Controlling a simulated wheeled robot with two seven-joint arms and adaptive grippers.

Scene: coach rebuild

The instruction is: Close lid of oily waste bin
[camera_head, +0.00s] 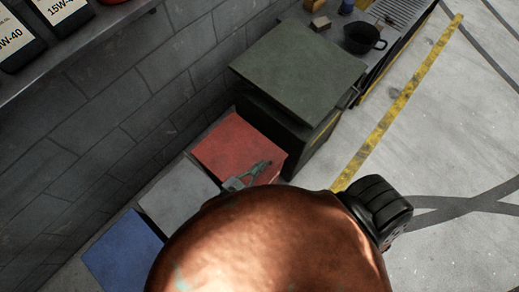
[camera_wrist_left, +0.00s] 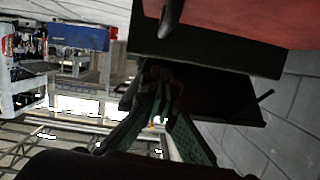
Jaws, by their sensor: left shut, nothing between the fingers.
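The red lid (camera_head: 235,143) of a bin lies roughly level in the row along the wall, between a grey lid and a dark green cabinet. It looks flat, but I cannot tell whether it is fully seated. My left gripper (camera_head: 266,164) is shut and empty; in the head view it overlaps the lid's front right part. Contact with the lid is not clear. In the left wrist view the gripper's fingers (camera_wrist_left: 160,78) are close together, and a red surface (camera_wrist_left: 250,16) shows at the upper right above dark panels. My right gripper is not in view.
A grey lid (camera_head: 180,196) and a blue lid (camera_head: 123,252) sit left of the red one. The dark green cabinet (camera_head: 298,68) stands behind it, with a black pan (camera_head: 362,39) beyond. Shelved oil containers (camera_head: 20,38) are upper left. Open floor (camera_head: 440,110) lies right.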

